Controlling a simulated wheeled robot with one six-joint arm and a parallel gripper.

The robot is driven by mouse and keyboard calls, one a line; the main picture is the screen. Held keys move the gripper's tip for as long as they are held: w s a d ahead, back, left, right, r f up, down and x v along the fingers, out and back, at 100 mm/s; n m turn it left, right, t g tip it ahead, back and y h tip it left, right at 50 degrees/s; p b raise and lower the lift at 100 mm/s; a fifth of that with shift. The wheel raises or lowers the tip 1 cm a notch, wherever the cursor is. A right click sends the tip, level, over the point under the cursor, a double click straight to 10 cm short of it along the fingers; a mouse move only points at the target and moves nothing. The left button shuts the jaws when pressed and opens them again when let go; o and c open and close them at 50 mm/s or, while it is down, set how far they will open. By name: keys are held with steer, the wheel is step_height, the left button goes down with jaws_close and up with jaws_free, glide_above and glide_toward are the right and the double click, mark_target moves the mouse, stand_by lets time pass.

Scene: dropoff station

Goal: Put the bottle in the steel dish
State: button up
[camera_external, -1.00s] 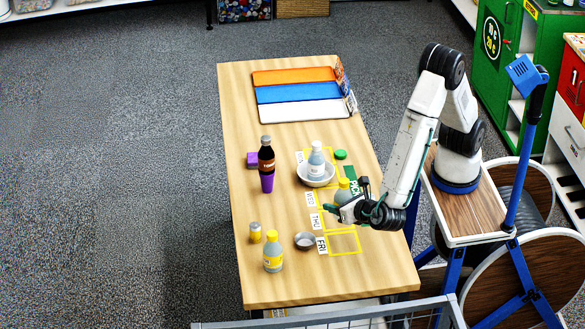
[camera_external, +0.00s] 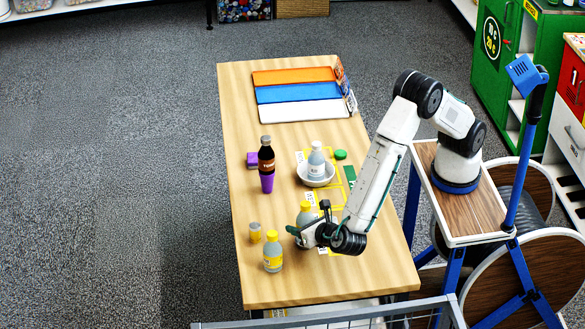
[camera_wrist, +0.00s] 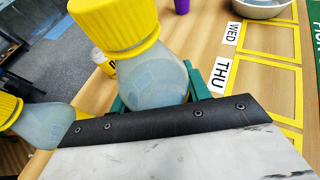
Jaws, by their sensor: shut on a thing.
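My gripper (camera_external: 312,234) is shut on a grey translucent bottle with a yellow cap (camera_external: 305,212) above the near part of the table. In the wrist view the same bottle (camera_wrist: 158,88) stands between my green finger pads (camera_wrist: 195,82), its cap towards the camera.
A small yellow can (camera_external: 255,232) stands left of my gripper.

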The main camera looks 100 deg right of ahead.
steer(key=shift+f, duration=0.4)
steer(key=o, duration=0.9)
steer(key=shift+o, duration=0.2)
steer(key=shift+r, duration=0.15)
steer(key=shift+r, duration=0.3)
steer(key=v, duration=1.2)
